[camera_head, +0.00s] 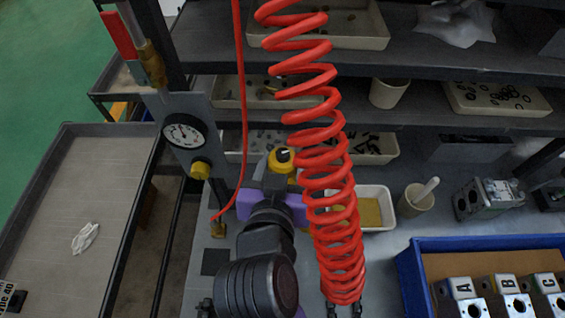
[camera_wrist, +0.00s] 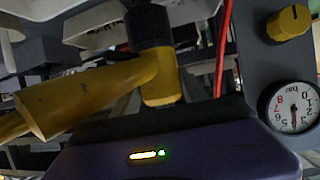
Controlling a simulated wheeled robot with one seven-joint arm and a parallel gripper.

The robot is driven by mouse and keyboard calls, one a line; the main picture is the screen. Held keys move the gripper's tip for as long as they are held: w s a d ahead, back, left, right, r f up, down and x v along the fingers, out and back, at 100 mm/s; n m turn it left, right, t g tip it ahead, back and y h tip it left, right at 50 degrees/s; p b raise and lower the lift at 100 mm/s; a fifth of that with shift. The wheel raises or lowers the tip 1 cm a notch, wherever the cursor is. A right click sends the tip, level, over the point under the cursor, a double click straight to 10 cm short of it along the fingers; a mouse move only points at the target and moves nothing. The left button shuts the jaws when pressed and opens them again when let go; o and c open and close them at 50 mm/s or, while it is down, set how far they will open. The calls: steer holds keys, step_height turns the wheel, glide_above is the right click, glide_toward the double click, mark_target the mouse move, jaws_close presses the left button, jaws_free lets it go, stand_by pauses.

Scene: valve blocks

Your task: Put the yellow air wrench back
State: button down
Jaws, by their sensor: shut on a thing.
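The yellow air wrench shows as a small yellow and black part (camera_head: 281,160) beyond my purple gripper (camera_head: 272,188) in the head view. In the wrist view the wrench (camera_wrist: 100,90) lies large across the left, with a yellow barrel and a black end piece at the top. My gripper (camera_wrist: 155,122) is shut on it. The fingertips are mostly hidden by the purple housing and the wrench. The wrench is held up in front of the shelves. A red coiled hose (camera_head: 325,180) hangs close on the right of my gripper in the head view.
A pressure gauge (camera_head: 182,133) and yellow knob (camera_head: 200,169) are on a grey post at left. Shelves with bins (camera_head: 495,98) stand behind. A blue tray (camera_head: 415,280) with blocks marked A, B, C is at lower right. A grey cart (camera_head: 75,200) holds a white cloth.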

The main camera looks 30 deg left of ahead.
steer(key=shift+r, duration=0.25)
steer(key=shift+f+b, duration=1.65)
steer(key=shift+f, duration=0.8)
steer(key=shift+f+b, duration=2.3)
steer(key=shift+f, duration=1.2)
stand_by(0.5)
steer(key=c, duration=0.5)
jaws_free()
steer(key=shift+s+d+f, duration=0.1)
steer(key=shift+f, duration=0.25)
steer(key=shift+r+b+v, duration=0.2)
steer(key=shift+b+v, duration=0.15)
steer(key=shift+v, duration=3.6)
